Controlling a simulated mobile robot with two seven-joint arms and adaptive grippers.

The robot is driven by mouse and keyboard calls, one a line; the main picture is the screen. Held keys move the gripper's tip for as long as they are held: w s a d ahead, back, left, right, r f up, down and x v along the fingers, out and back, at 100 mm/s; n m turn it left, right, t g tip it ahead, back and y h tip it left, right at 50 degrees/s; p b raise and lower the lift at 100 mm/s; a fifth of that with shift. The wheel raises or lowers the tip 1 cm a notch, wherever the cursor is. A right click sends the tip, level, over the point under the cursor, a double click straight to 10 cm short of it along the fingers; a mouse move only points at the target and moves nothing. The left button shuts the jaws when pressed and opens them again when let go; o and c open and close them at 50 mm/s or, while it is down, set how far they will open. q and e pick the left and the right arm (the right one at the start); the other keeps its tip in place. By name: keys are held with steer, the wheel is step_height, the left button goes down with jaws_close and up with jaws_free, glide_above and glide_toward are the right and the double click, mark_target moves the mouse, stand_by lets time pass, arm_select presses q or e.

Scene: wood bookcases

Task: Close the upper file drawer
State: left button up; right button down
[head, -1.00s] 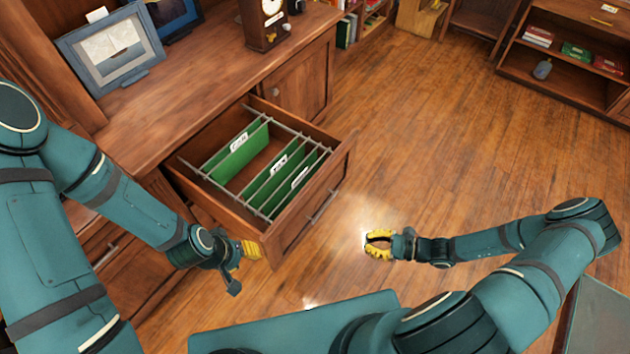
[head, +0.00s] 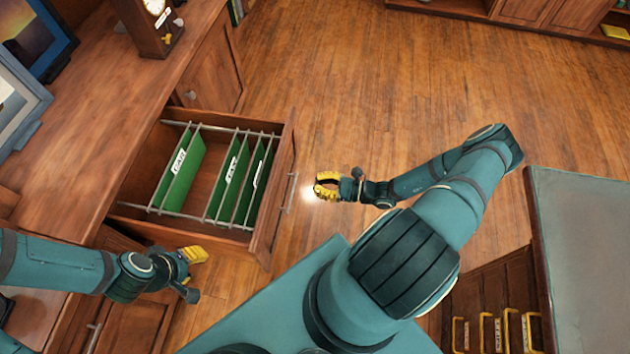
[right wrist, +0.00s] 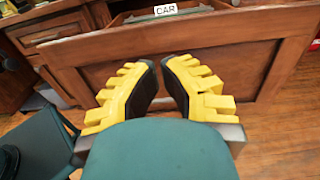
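The upper file drawer (head: 283,190) stands pulled out of the wooden cabinet, with several green hanging folders (head: 232,176) on metal rails inside. A bar handle (head: 290,191) is on its front. My right gripper (head: 318,186) is open and empty, just right of the drawer front and apart from it in the head view. In the right wrist view its yellow fingers (right wrist: 162,72) point at the wooden drawer front (right wrist: 225,62), with a gap between them. My left gripper (head: 203,254) is near the drawer's front lower corner; its finger opening is not clear.
The cabinet top (head: 110,120) holds picture frames and a wooden clock (head: 152,25). Another cabinet (head: 590,250) with yellow-handled drawers stands at the lower right. The wooden floor (head: 370,90) beyond the drawer is clear.

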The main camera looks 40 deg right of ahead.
mark_target(277, 178)
steer(key=x, duration=1.1)
steer(key=shift+a, duration=0.1)
arm_select(q)
steer(key=shift+f, duration=0.2)
steer(key=shift+a, duration=0.1)
arm_select(e)
steer(key=shift+w, duration=0.15)
